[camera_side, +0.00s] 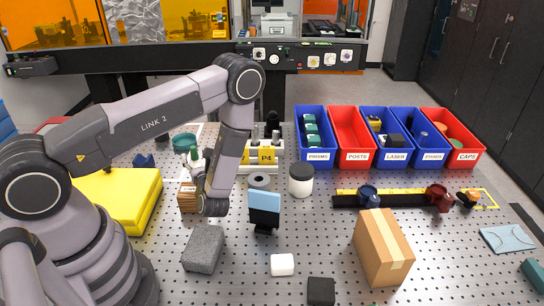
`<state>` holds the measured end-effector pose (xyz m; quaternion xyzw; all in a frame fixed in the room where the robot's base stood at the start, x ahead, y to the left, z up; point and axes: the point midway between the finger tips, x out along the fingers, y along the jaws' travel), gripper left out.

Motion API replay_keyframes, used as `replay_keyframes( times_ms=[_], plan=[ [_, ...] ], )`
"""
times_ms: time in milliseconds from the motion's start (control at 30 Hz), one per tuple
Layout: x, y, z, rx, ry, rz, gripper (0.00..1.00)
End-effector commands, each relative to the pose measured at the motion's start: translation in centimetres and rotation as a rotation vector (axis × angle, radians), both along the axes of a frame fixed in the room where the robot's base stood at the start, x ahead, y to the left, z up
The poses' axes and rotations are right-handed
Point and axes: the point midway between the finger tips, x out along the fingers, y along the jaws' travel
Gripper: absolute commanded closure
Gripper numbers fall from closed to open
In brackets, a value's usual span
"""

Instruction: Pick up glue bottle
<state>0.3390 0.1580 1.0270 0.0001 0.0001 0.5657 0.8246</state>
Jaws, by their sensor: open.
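I cannot pick out the glue bottle with certainty. A small white and green upright shape (195,160) stands close to the left of my wrist, partly hidden by it, and may be the bottle. My arm reaches over from the left and bends down, with its wrist low over the board left of the middle. My gripper's fingers cannot be made out; the wrist and forearm hide that area. I see nothing held.
On the perforated board (345,228) are a yellow case (125,200), a wooden block (188,198), a grey block (204,248), a blue and black upright piece (264,208), a white jar (300,181) and a cardboard box (383,247). Labelled bins (350,140) line the back right.

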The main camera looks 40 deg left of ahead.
Motion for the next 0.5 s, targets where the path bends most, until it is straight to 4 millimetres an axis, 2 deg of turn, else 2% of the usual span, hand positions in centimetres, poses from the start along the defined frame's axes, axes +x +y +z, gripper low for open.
replay_keyframes(
  times_ms=[300,500],
  plan=[
    [1.9,4.0,-0.3,0.0,-0.003,0.004,0.5],
    [2.1,4.6,-0.3,0.0,0.0,0.0,0.5]
  ],
)
